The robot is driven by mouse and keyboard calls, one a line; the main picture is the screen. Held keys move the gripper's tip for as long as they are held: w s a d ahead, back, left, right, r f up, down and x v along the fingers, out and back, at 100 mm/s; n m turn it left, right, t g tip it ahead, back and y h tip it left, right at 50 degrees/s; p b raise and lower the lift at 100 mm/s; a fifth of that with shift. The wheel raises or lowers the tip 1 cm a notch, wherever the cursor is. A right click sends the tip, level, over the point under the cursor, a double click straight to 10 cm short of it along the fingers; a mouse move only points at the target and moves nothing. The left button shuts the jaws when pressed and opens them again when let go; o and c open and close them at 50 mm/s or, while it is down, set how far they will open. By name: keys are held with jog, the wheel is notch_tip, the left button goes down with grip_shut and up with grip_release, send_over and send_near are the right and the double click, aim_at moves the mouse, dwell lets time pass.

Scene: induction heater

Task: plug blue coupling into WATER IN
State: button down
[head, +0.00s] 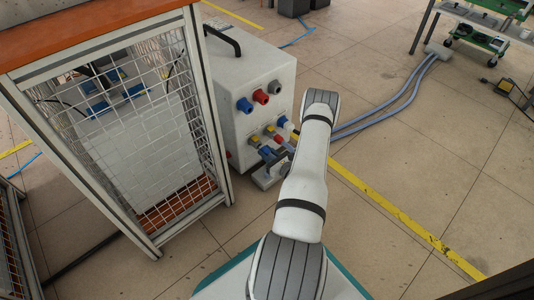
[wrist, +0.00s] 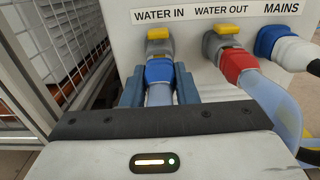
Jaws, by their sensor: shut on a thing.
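The blue coupling (wrist: 159,71) is between the two fingers of my gripper (wrist: 160,88) in the wrist view, with a pale hose running back from it. My gripper is shut on it. The coupling's front end meets the grey fitting with a yellow lever (wrist: 158,34) under the WATER IN label (wrist: 159,15), in line with it; I cannot tell whether it is fully seated. In the head view the white heater box (head: 248,75) stands beyond my arm, and my gripper (head: 268,158) is at its lower front, where the coupling is too small to make out.
A red coupling (wrist: 236,62) with a hose sits at WATER OUT, right of my gripper. A mesh cage (head: 130,120) stands close on the left. Grey-blue hoses (head: 385,110) cross the floor to the right.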

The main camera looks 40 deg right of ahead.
jog(key=shift+w, duration=0.6)
dwell(0.6)
jog(key=c, duration=1.1)
grip_release()
jog(key=shift+o, duration=0.2)
jog(key=s+p, duration=0.1)
jog(key=s, duration=0.1)
jog(key=s+p, duration=0.1)
jog(key=s, duration=0.2)
jog(key=s+p, duration=0.1)
jog(key=s, duration=0.1)
jog(key=shift+s+d, duration=0.25)
jog(key=shift+s, duration=0.15)
jog(key=shift+s, duration=0.15)
